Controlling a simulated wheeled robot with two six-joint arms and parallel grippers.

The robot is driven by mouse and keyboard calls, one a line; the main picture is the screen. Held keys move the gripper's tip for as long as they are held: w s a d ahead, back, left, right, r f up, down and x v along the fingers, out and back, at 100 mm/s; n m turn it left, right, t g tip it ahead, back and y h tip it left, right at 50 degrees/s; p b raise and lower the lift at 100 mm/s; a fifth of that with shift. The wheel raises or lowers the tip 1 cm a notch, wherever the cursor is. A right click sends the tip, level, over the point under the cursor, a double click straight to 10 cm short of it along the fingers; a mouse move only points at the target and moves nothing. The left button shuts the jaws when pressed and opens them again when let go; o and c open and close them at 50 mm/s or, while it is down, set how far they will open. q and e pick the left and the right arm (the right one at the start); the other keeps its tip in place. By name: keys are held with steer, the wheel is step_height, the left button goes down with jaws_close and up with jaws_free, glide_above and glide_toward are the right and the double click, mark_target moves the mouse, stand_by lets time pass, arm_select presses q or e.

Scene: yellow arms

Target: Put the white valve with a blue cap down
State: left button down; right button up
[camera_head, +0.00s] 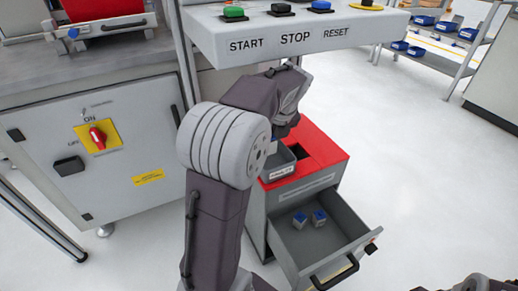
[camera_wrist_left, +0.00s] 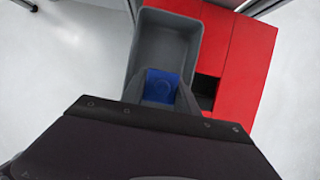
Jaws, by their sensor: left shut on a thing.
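My left gripper (camera_wrist_left: 160,98) is shut on the white valve with a blue cap (camera_wrist_left: 163,85). Only its blue part shows clearly in the left wrist view; the fingers and wrist hide the rest. It is over the near end of a grey bin (camera_wrist_left: 167,20); I cannot tell if it touches the bin. In the head view the grey bin (camera_head: 281,171) sits on the red top of a cabinet, partly behind my left arm, which hides the fingertips and held valve. Two other blue-and-white valves (camera_head: 300,219) (camera_head: 319,216) lie in the open drawer.
The cabinet's red top (camera_head: 325,151) has a dark square opening beside the bin. Its grey drawer (camera_head: 345,218) sticks out below. A START/STOP/RESET button panel (camera_head: 300,40) overhangs behind. A grey machine cabinet (camera_head: 90,150) stands left.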

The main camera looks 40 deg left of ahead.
arm_select(q)
steer(key=a, duration=0.1)
steer(key=w+a+f, duration=0.1)
steer(key=shift+w+a+f+b, duration=0.2)
steer(key=shift+a+b, duration=0.1)
steer(key=shift+w+a+f+b, duration=0.3)
steer(key=shift+a+f+b, duration=0.25)
steer(key=shift+a+f, duration=0.05)
steer(key=shift+w+a+f+b, duration=0.25)
steer(key=shift+a+f+b, duration=0.3)
steer(key=shift+a+f, duration=0.05)
steer(key=shift+w+a+f, duration=0.15)
steer(key=shift+a, duration=0.05)
steer(key=shift+r, duration=0.2)
steer(key=shift+f, duration=0.15)
steer(key=c, duration=0.9)
jaws_free()
arm_select(e)
step_height(320, 180, down, 4)
steer(key=shift+r, duration=0.25)
